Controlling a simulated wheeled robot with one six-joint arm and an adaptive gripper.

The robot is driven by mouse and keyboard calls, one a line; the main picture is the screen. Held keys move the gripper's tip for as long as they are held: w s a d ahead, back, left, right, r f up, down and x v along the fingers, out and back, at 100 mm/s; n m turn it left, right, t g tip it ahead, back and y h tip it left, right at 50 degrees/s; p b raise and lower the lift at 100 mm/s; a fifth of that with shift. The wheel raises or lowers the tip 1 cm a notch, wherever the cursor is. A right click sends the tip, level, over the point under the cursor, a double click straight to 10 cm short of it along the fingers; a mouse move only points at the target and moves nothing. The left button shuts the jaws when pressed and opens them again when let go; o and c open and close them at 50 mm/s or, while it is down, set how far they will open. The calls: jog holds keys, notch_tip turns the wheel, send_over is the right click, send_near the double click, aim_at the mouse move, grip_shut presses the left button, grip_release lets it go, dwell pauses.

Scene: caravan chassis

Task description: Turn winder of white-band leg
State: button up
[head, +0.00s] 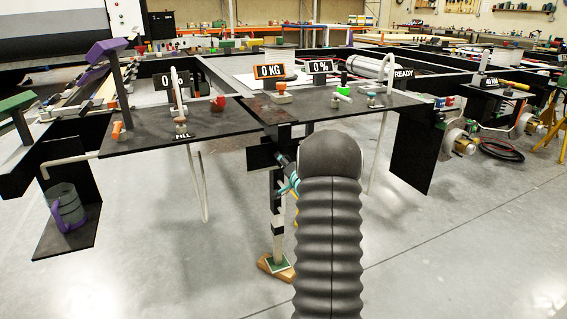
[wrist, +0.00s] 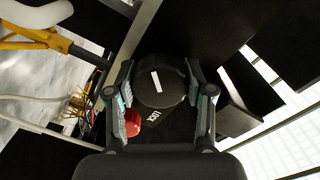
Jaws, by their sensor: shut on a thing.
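The white-band leg (head: 278,225) hangs upright under the front of the black deck, with a white band among its black parts. Its foot (head: 277,263) is over a wooden block on the floor; I cannot tell if it bears weight. In the wrist view, a round black winder knob (wrist: 160,90) with a white line mark sits between the two fingers of my gripper (wrist: 159,78), which is shut on it. In the head view, my gripper (head: 288,183) is beside the leg's upper part, and my arm hides much of it and the knob.
A display reading 0 KG (head: 269,71) stands on the deck above the leg. Black panels flank the leg; the floor in front is clear.

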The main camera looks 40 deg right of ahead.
jog(key=o, duration=1.2)
jog(key=shift+d, duration=0.1)
jog(key=shift+c, duration=0.2)
jog(key=v, duration=1.2)
